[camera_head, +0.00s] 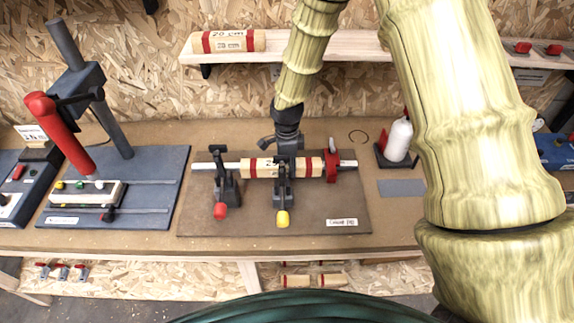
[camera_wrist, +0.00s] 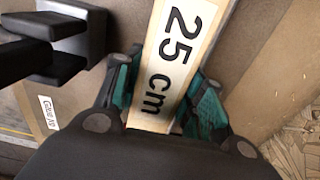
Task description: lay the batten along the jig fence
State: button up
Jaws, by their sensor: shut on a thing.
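The batten (camera_head: 262,168) is a pale wooden piece with red bands and black lettering. It lies level over the jig board (camera_head: 215,225), in line with the silver bar (camera_head: 204,165) that looks like the jig fence. I cannot tell whether it touches the bar or rests on the board. My gripper (camera_head: 288,146) comes down from above and is shut on the batten. In the wrist view the batten (camera_wrist: 172,60), marked "25 cm", runs between the green-sided fingers (camera_wrist: 165,92). Its lower end there is hidden by my gripper.
A red-handled clamp (camera_head: 221,195) and a yellow-handled clamp (camera_head: 283,200) stand in front of the bar. A red stop (camera_head: 331,165) sits on the bar's right. A drill-press-like stand (camera_head: 110,110) is at left, a white bottle (camera_head: 398,139) at right. Another banded batten (camera_head: 228,41) lies on the shelf.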

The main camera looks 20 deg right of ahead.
jog(key=shift+f, duration=0.55)
jog(key=o, duration=1.2)
jog(key=shift+c, duration=0.2)
jog(key=shift+r, duration=0.6)
notch_tip(320, 180, up, 12)
jog(key=b, duration=0.4)
